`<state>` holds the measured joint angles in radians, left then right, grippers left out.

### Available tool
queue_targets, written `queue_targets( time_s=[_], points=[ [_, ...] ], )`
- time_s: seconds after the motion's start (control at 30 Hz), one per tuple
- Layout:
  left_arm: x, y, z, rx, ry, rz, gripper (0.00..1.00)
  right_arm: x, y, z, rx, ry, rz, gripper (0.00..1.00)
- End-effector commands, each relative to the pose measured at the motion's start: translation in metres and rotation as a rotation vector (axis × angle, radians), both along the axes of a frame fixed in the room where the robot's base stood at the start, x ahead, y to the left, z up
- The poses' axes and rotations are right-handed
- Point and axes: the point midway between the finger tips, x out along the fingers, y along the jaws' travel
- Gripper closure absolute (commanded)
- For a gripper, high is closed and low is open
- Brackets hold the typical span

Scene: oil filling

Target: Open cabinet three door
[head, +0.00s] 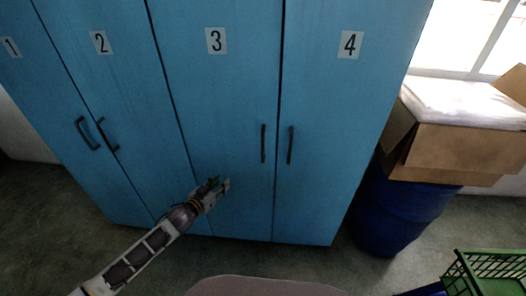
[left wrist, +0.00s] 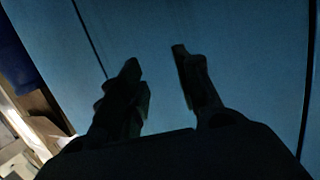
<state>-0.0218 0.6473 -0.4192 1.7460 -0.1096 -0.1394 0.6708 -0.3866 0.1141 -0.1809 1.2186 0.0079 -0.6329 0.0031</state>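The blue cabinet door three (head: 228,95) carries a white label "3" and stands shut, flush with its neighbours. Its dark vertical handle (head: 263,143) is near the door's right edge. My left gripper (head: 220,185) is in front of the lower part of door three, to the left of the handle and below it, apart from it. In the left wrist view, its two dark fingers (left wrist: 156,60) are spread with nothing clearly between them, facing the blue surface. I cannot make out the handle in that view. My right gripper is not in view.
Door four (head: 335,110), with its own handle (head: 290,145), adjoins on the right. Doors one and two are on the left, with handles. A blue barrel (head: 390,212), an open cardboard box (head: 458,150) and a green crate (head: 490,268) stand right of the cabinet.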

Motion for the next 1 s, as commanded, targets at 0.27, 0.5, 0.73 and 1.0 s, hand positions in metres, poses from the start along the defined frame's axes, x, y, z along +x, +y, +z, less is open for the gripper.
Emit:
queue_targets(
  time_s=[0.27, 0.5, 0.73, 1.0],
  points=[
    [-0.014, -0.058, 0.092, -0.087, -0.134, -0.148, 0.66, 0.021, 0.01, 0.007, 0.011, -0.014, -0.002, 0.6],
    [-0.033, -0.086, 0.134, -0.132, -0.183, -0.225, 0.66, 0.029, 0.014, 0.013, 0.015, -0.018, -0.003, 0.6],
    [-0.035, -0.089, 0.139, -0.138, -0.188, -0.234, 0.66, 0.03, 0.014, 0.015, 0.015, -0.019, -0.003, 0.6],
    [-0.034, -0.089, 0.139, -0.138, -0.188, -0.233, 0.66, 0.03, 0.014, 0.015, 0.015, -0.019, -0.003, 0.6]
  ],
)
